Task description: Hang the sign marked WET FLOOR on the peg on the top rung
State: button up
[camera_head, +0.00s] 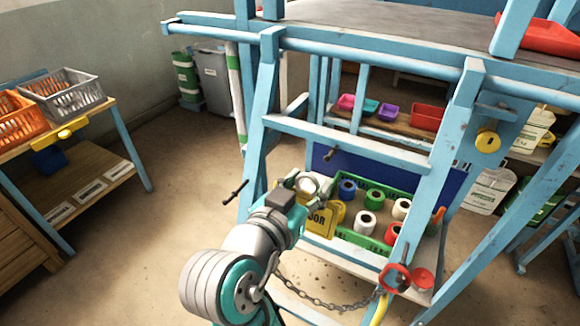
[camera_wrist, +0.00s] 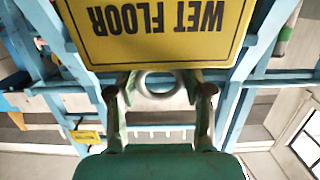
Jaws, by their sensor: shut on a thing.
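My gripper (camera_head: 306,184) is shut on the round ring at the top of the yellow WET FLOOR sign (camera_head: 319,222), in front of the blue ladder frame. In the head view my arm hides part of the sign, leaving only its last letters readable. In the wrist view the sign (camera_wrist: 160,30) shows upside down, with its pale ring (camera_wrist: 160,86) between my fingers (camera_wrist: 160,88). The top rung (camera_head: 345,142) crosses above and behind the sign. A dark peg (camera_head: 331,153) shows just below this rung, apart from the ring. Another dark peg (camera_head: 235,193) sticks out by the left rail.
A green crate (camera_head: 345,241) of coloured rolls stands behind the ladder. A chain (camera_head: 325,302) and a red clip (camera_head: 395,278) hang low on the ladder's right. A wooden table (camera_head: 95,118) with baskets stands at left. The floor between is clear.

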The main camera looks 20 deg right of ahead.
aim_at(328, 161)
jog(key=shift+x, duration=2.65)
jog(key=shift+r, duration=0.15)
jog(key=shift+r+x, duration=0.2)
jog(key=shift+x, duration=0.95)
jog(key=shift+r+x, duration=0.15)
jog(key=shift+x, duration=0.95)
jog(key=shift+w+d+f, duration=0.25)
jog(key=shift+d+f, duration=0.05)
jog(key=shift+f, duration=0.15)
dwell(1.0)
dwell(0.3)
jog(key=o, duration=1.2)
jog(key=shift+c, duration=0.2)
jog(key=shift+s+a, duration=0.1)
jog(key=shift+a, duration=0.05)
